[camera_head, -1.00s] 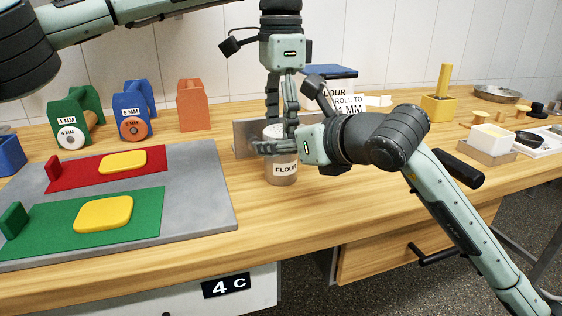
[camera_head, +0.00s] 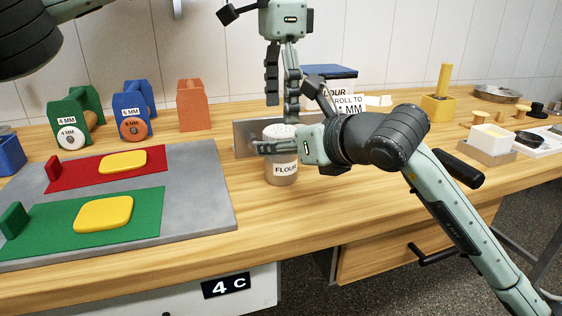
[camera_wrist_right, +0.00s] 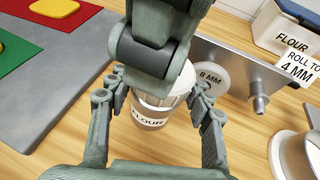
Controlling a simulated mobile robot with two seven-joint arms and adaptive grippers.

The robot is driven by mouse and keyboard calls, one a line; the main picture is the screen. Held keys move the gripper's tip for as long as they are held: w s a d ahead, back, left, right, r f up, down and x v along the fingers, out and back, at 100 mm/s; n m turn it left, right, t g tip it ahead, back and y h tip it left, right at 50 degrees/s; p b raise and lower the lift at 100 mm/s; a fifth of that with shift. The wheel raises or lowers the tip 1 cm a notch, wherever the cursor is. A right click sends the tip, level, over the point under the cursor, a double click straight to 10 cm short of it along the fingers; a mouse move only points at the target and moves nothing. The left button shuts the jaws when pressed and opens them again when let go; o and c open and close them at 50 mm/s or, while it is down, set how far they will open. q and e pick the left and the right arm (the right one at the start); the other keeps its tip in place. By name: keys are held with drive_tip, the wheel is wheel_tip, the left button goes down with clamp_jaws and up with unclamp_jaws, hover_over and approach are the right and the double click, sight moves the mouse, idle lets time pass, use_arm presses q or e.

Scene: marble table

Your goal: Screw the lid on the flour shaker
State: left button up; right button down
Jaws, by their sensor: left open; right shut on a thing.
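The metal flour shaker (camera_head: 281,173), with a FLOUR label, stands upright on the wooden table. A pale, dotted lid (camera_head: 280,131) sits on its top; I cannot tell how tight it is. My right gripper (camera_head: 272,147) is shut around the shaker's upper body from the right. In the right wrist view, the shaker (camera_wrist_right: 150,117) stands between its fingers, partly covered by a grey-green part in front. My left gripper (camera_head: 282,112) points down just above the lid, open and apart from it, with nothing between its fingers.
A metal plate (camera_head: 245,138) stands behind the shaker, with a FLOUR box (camera_head: 333,92) beyond. A grey board (camera_head: 195,200) with red and green mats lies at left. Coloured roller stands (camera_head: 133,118) are behind it. The table front is clear.

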use_arm(q)
drive_tip(key=o, duration=0.4)
wheel_tip(320, 180, up, 12)
idle(0.6)
use_arm(e)
drive_tip(key=c, duration=0.6)
unclamp_jaws()
drive_tip(key=v, duration=1.2)
drive_tip(key=shift+d, duration=0.1)
